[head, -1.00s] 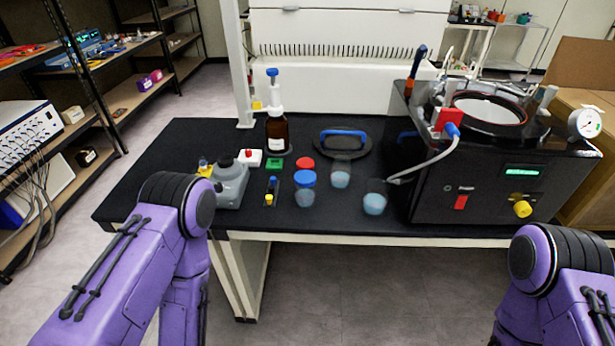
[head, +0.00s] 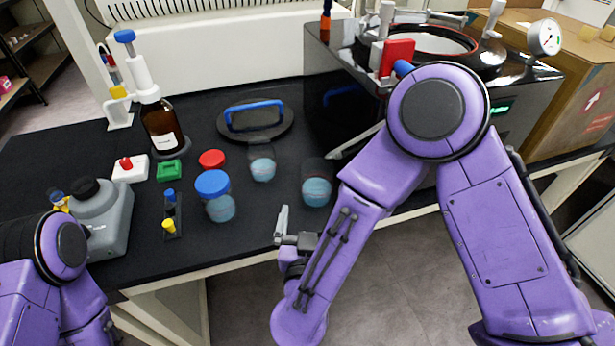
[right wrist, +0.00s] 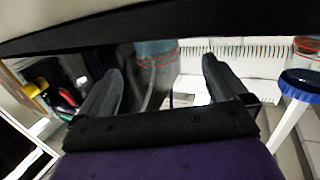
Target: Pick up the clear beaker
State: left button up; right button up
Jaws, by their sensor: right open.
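A clear beaker (head: 317,187) with pale blue contents stands upright near the table's front edge, left of the black machine. A similar clear vessel (head: 262,166) with blue contents stands behind it to the left. My right gripper (head: 284,225) is open and empty, in front of and slightly left of the beaker, near the table edge. In the right wrist view, the open fingers (right wrist: 162,85) spread apart with a clear vessel with blue contents (right wrist: 155,48) beyond and between them; which vessel it is, I cannot tell surely. My left gripper is out of view.
A blue-lidded jar (head: 214,196) stands left of the right gripper. A red cap (head: 212,159), a black lid with blue handle (head: 255,118), a brown bottle (head: 162,130) and a grey device (head: 105,218) share the black table (head: 215,263). The black freeze dryer (head: 340,108) fills the right.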

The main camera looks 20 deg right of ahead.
aim_at(318, 177)
jog(key=x, duration=0.3)
jog(key=p+x, duration=0.1)
jog(key=x, duration=0.5)
jog(key=shift+w+d, duration=0.1)
jog(key=shift+d, duration=0.35)
jog(key=shift+a, duration=0.15)
jog(key=c, duration=1.2)
